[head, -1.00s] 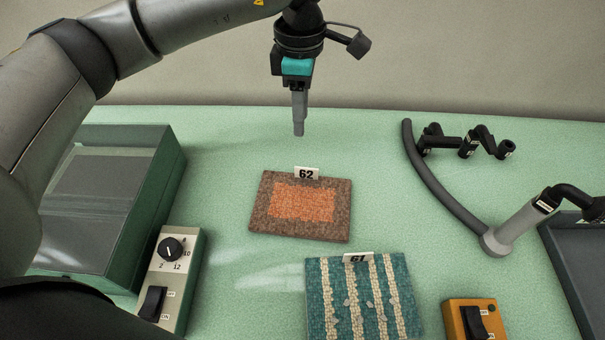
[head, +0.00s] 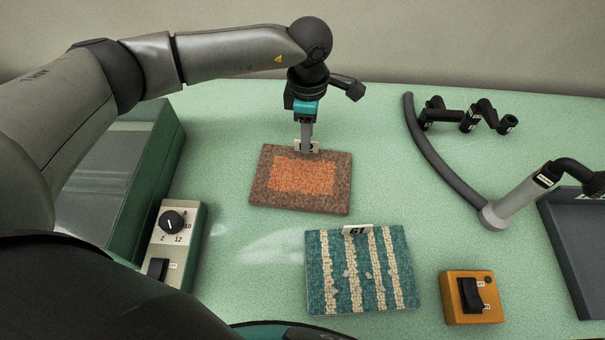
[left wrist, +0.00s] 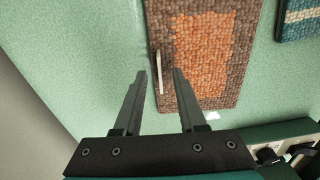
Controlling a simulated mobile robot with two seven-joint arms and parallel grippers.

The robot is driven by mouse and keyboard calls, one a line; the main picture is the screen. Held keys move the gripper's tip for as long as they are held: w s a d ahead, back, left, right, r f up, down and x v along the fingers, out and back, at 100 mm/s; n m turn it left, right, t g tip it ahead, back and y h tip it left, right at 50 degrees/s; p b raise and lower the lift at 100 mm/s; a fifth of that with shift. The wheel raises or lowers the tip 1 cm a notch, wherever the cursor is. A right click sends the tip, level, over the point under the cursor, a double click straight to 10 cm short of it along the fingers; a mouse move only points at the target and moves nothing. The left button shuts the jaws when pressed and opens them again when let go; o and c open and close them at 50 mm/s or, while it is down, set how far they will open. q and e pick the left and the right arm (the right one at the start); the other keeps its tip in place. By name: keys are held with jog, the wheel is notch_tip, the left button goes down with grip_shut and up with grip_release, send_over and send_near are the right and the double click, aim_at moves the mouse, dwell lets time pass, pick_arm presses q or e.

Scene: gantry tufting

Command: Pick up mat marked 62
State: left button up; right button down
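The mat marked 62 (head: 300,178) is brown-bordered with an orange middle and lies flat on the green table. It also shows in the left wrist view (left wrist: 205,55). Its white tag (left wrist: 158,72) stands at its far edge in the head view, mostly hidden there behind my finger. My left gripper (head: 306,145) points down at this tag. In the left wrist view my left gripper (left wrist: 160,72) is open, with one fingertip on each side of the tag and gaps between. My right gripper is not in view.
A teal mat with cream stripes, marked 61 (head: 360,275), lies nearer. A dial box (head: 172,245) and a green case (head: 160,165) stand left. An orange switch box (head: 472,298), a hosed tool (head: 515,205) and a dark tray (head: 580,255) are right.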

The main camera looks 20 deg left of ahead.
pick_arm(q)
jog(key=shift+f, duration=0.95)
jog(key=shift+c, duration=0.2)
grip_shut()
dwell(0.5)
